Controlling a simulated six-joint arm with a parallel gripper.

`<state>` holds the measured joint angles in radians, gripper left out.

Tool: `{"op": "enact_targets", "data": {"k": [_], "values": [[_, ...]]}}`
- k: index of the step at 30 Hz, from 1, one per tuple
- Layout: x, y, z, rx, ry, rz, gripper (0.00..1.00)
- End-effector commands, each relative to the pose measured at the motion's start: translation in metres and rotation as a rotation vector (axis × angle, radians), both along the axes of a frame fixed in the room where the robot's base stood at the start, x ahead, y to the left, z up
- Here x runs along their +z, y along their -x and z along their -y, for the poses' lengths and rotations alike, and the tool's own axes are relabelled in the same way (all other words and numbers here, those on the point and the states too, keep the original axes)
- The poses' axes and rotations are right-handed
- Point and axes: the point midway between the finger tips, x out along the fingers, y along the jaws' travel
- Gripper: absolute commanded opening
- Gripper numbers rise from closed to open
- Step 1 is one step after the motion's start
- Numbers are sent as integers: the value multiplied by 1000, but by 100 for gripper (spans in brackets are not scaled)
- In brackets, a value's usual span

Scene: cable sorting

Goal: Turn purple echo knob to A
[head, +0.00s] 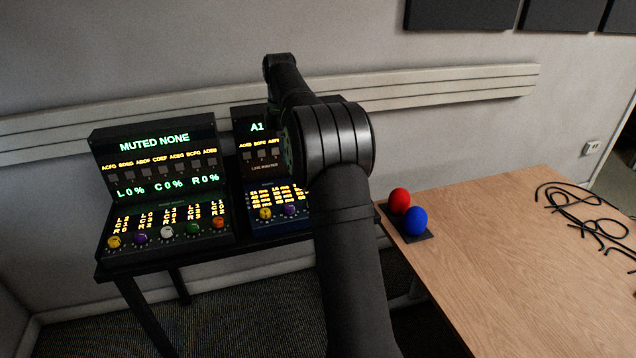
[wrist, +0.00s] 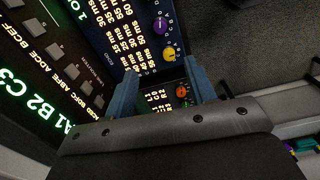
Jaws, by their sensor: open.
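The purple echo knob (head: 290,210) sits on the right console's blue lower panel, just right of a yellow knob (head: 265,213). In the wrist view the purple knob (wrist: 160,25) is near the top, with the yellow knob (wrist: 168,53) closer to my fingertips. Letters beside the purple knob are too small to read surely. My gripper (wrist: 160,70) is open and empty, its two blue-grey fingers apart. The purple knob lies beyond the fingertips in that view, not between them. In the head view my arm hides the gripper and part of the right console.
The left console (head: 165,190) has a row of several coloured knobs, including another purple one (head: 140,238). Both consoles stand on a black table. Right of my arm, a wooden table (head: 490,240) bears a red ball (head: 399,200), a blue ball (head: 415,221) and loose black cables (head: 590,222).

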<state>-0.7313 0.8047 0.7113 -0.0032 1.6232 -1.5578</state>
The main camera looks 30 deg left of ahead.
Motion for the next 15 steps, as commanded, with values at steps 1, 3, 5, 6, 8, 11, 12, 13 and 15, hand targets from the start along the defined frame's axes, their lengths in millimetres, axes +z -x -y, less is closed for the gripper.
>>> {"op": "enact_targets", "data": {"k": [1,3,5,6,8,11,12,13,15], "values": [[-1,1,0,-50,0,3,51],[-2,3,-1,-157,0,10,51],[-5,4,-1,-267,-1,16,51],[-6,5,-1,-341,-1,22,51],[-8,6,-1,-450,-4,29,51],[-10,9,-2,-610,-9,40,51],[-11,9,-2,-664,-12,43,51],[-12,10,-2,-700,-13,46,51],[-13,11,-2,-767,-17,50,51]]}}
